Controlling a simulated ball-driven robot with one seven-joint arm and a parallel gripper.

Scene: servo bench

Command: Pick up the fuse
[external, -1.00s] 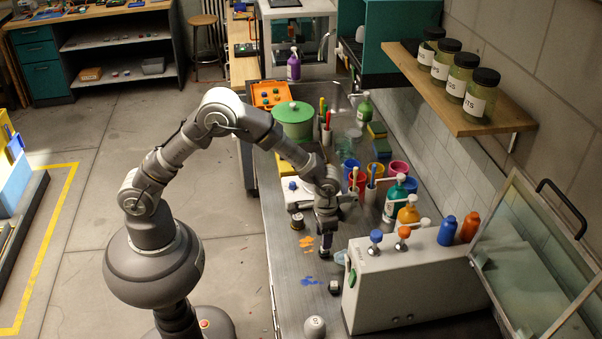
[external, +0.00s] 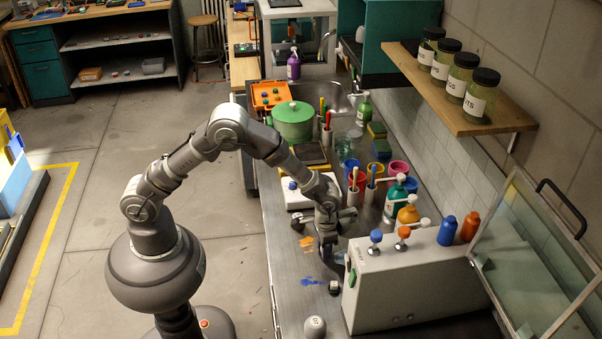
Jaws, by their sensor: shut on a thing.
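My gripper (external: 325,250) is low over the metal bench, left of the grey box with knobs. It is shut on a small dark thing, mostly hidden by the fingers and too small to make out. I cannot tell from this view whether it is the fuse. A small dark cylinder (external: 298,222) stands to the left of my gripper. A small dark block with a pale top (external: 334,288) lies on the bench in front of it. No other thing here is clearly a fuse.
The grey box (external: 400,278) with blue and orange knobs stands close on the right. Pump bottles (external: 405,213) and coloured cups (external: 378,178) are behind it. A white scale (external: 305,195) lies behind my gripper. A pale grey weight (external: 315,327) is at the front. Orange and blue stains mark the bench.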

